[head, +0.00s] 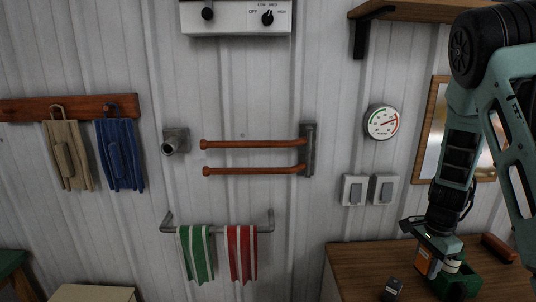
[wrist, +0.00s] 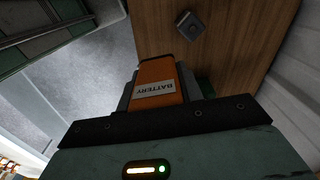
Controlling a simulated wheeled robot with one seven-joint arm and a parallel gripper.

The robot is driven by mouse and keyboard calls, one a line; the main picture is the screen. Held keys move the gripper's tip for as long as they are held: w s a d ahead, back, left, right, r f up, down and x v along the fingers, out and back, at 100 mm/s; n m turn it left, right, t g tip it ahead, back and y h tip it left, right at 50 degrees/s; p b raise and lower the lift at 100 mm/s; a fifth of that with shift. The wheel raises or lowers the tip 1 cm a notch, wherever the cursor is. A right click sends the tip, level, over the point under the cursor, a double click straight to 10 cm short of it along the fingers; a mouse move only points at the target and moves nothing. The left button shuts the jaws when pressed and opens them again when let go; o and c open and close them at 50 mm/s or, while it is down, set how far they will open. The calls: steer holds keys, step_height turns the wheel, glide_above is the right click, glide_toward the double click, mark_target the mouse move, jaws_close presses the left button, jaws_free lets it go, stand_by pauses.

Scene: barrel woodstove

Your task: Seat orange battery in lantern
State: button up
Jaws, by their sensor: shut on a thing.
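The orange battery (head: 424,261), with a pale label reading BATTERY, is held in my gripper (head: 437,256) above the wooden bench top at the lower right. In the wrist view the battery (wrist: 157,84) sticks out past the dark edge of my gripper (wrist: 156,103), which is shut on it. A green open-topped thing (head: 462,284), apparently the lantern, stands on the bench just below and right of the battery. In the wrist view only a small green part (wrist: 206,88) shows beside the battery. Most of the lantern is hidden there, and I cannot tell whether the battery touches it.
A small dark block (head: 392,287) lies on the bench top (head: 360,262), left of the green thing; it also shows in the wrist view (wrist: 191,26). A reddish-brown item (head: 498,247) lies at the bench's back right. Wall switches and a dial are above.

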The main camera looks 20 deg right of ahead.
steer(key=w+a+f+n, duration=0.2)
steer(key=a+f+n, duration=0.3)
steer(key=a+n, duration=0.45)
steer(key=w+a+f+n, duration=0.2)
steer(key=a+f+n, duration=0.3)
steer(key=a+n, duration=0.45)
step_height(320, 180, down, 10)
steer(key=a+b, duration=0.1)
steer(key=b, duration=0.9)
steer(key=shift+s+a, duration=0.15)
steer(key=shift+a, duration=0.25)
steer(key=shift+r, duration=0.15)
